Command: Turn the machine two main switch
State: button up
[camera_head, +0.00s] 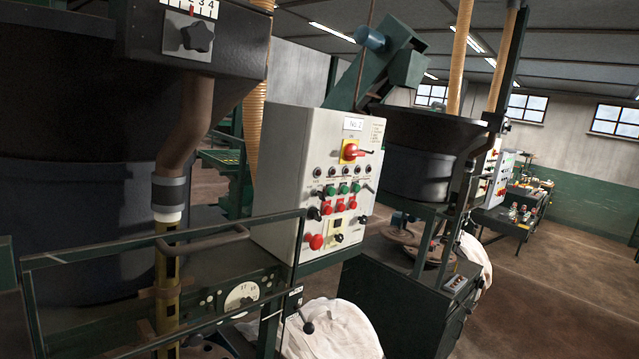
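A light grey control panel (318,185) stands near the middle of the view, with a white label (353,124) that seems to read "No 2". Just below the label is a red rotary switch on a yellow plate (349,152), with a dark lever that points to the right. Below it are a row of dark-rimmed lamps, green and red push buttons (340,205), a larger red button (316,242) and small black knobs. My gripper is not in the picture, and nothing is seen touching the switch.
A green metal rail (160,260) runs across the lower left, before a large dark drum (80,180) and a brown bent pipe (186,130). A white bag (330,330) hangs below the panel. Another machine (415,160) stands behind at right. Brown floor (560,290) is open at right.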

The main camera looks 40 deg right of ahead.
aim_at(351, 150)
jog(key=i+l, duration=0.15)
jog(key=l, duration=0.2)
jog(key=i+l, duration=0.1)
jog(key=l, duration=0.3)
jog(key=i+l, duration=0.15)
jog(key=l, duration=0.2)
jog(key=i+l, duration=0.15)
jog(key=l, duration=0.2)
jog(key=i+l, duration=0.15)
jog(key=l, duration=0.25)
jog(key=i+l, duration=0.1)
jog(key=l, duration=0.25)
jog(key=i+l+u, duration=0.1)
jog(key=l, duration=0.25)
jog(key=i, duration=0.05)
